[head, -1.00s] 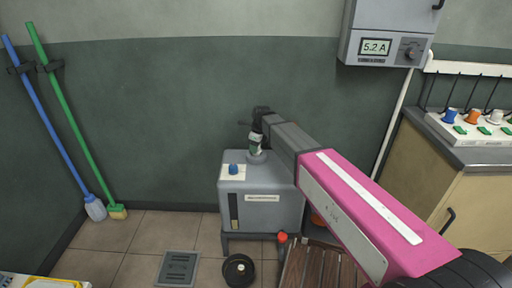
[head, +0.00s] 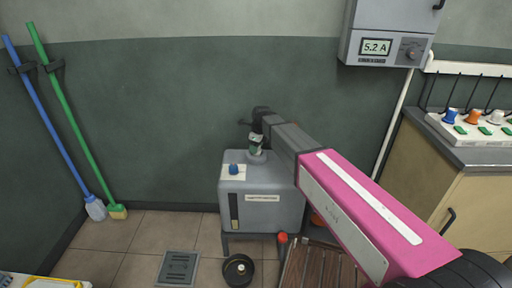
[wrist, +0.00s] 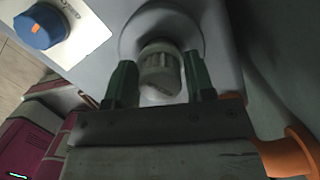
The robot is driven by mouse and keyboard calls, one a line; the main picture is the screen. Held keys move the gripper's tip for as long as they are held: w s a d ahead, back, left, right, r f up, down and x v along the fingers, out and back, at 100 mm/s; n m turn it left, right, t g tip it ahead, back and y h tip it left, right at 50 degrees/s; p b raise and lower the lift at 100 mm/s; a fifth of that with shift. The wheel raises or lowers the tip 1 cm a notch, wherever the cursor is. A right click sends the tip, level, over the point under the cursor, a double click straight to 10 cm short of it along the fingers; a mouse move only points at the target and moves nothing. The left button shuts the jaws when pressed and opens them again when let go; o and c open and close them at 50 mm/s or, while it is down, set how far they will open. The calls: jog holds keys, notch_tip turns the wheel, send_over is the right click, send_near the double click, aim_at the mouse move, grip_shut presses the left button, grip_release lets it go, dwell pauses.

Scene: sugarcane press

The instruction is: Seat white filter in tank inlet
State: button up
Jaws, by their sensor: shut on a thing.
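The white filter (wrist: 160,72) is a ribbed cap-like piece between the two green fingers of my gripper (wrist: 160,82) in the wrist view. My gripper is shut on it. The filter's far end is over the round grey tank inlet (wrist: 198,32), lined up with it. I cannot tell how deep it sits. In the head view my gripper (head: 257,143) points down at the top of the grey tank (head: 285,208), right at the inlet collar (head: 257,158). The filter is too small there to make out clearly.
A blue knob (head: 234,169) on a white plate stands left of the inlet on the tank top. A dark round thing (head: 238,270) and a floor drain (head: 178,267) lie in front. A wooden slatted surface (head: 318,272) is at right. The wall is close behind.

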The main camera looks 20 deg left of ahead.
jog(key=shift+f, duration=0.5)
jog(key=o, duration=0.6)
jog(key=shift+o, duration=0.2)
jog(key=shift+r, duration=0.1)
jog(key=shift+d+r, duration=0.3)
jog(key=shift+r, duration=1.5)
jog(key=shift+d+r, duration=0.25)
jog(key=shift+r, duration=1.5)
jog(key=shift+d+r, duration=0.3)
jog(key=shift+r, duration=1.5)
jog(key=s+d+f+n, duration=0.2)
jog(key=d+f+n, duration=0.2)
jog(key=d, duration=0.9)
jog(key=s+d+f+n+h, duration=0.15)
jog(key=d+f+n, duration=0.35)
jog(key=d, duration=0.7)
jog(key=s+d+f+n, duration=0.2)
jog(key=d+f+n, duration=0.2)
jog(key=d, duration=0.9)
jog(key=s+d+f+n, duration=0.3)
jog(key=s+d+n, duration=0.2)
jog(key=d, duration=0.6)
jog(key=shift+s+d+n, duration=0.25)
jog(key=shift+s+n, duration=0.15)
jog(key=shift+s, duration=0.7)
